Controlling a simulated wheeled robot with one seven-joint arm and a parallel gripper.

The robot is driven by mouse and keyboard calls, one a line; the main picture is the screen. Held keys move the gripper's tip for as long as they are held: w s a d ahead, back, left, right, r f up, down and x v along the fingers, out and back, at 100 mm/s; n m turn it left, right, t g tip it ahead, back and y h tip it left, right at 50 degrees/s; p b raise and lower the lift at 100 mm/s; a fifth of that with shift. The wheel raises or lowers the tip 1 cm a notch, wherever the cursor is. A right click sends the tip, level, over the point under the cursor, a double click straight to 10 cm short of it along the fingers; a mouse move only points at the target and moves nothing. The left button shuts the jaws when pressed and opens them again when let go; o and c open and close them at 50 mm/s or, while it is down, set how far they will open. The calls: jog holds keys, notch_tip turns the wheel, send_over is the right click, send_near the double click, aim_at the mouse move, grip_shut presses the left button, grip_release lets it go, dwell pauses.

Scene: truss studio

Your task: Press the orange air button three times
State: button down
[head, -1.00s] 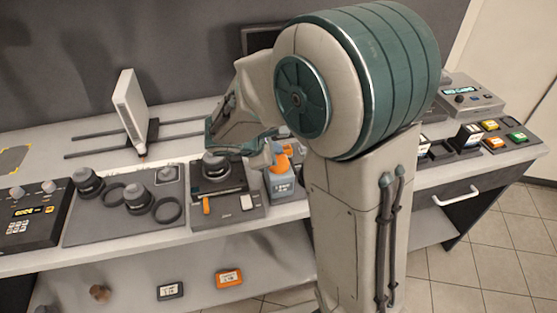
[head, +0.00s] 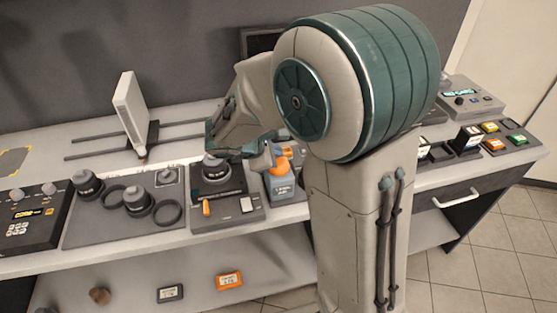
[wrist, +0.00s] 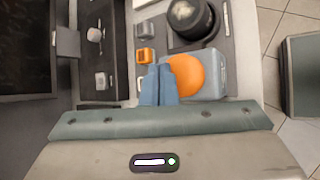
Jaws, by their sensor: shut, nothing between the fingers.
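The orange air button (head: 283,162) is a rounded orange top on a blue-grey housing (head: 283,188) on the bench, just left of my arm's upright. In the wrist view the orange dome (wrist: 188,75) lies on the right of the fingers, with the pale blue-grey housing (wrist: 217,72) around its right side. My gripper (head: 268,150) is shut and empty, close to the button's upper left side. In the wrist view the shut blue fingers (wrist: 158,72) overlap the dome's left edge. Whether they touch it I cannot tell.
Left of the button stands a dark console (head: 227,218) with a black knob, an orange lever and a white key. Further left is a plate (head: 115,228) with black knobs and rings. A white upright panel (head: 131,110) stands behind. Small orange (wrist: 146,55) and grey blocks sit left of the dome.

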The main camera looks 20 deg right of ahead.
jog(key=shift+f, duration=0.15)
dwell(0.7)
jog(key=shift+f+b, duration=0.3)
jog(key=shift+b, duration=0.25)
jog(key=shift+f+b, duration=0.8)
dwell(0.5)
jog(key=shift+r, duration=0.15)
dwell(0.3)
jog(key=shift+r+p, duration=0.9)
jog(key=shift+r, duration=0.2)
jog(key=shift+r+p, duration=1.85)
jog(key=shift+r, duration=0.7)
jog(key=shift+f, duration=0.1)
